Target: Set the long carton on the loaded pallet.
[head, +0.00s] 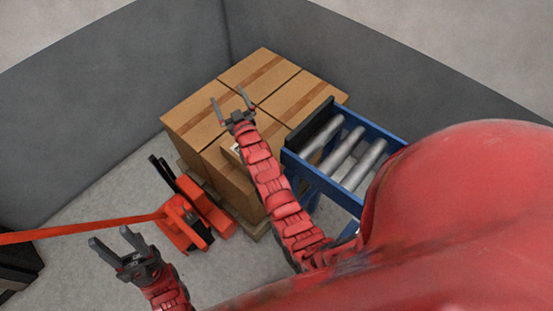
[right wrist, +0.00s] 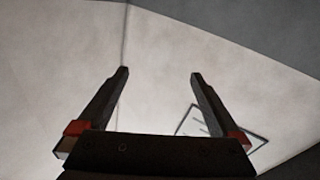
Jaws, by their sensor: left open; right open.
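Several brown cartons (head: 258,70) with tape strips are stacked on the loaded pallet (head: 255,233), whose wooden edge shows low at the front. I cannot tell a separate long carton from these. My right gripper (head: 227,96) is open and empty, over the stack's top in the head view; whether it touches is not clear. In the right wrist view its two fingers (right wrist: 158,75) are spread with nothing between them. My left gripper (head: 110,237) is open and empty at the lower left, apart from the stack. My right arm hides part of the stack's front.
A blue roller conveyor (head: 374,129) with bare grey rollers stands right of the stack. An orange pallet jack (head: 182,221) is at the pallet's left, its long handle reaching left. Grey walls (head: 110,75) close the back.

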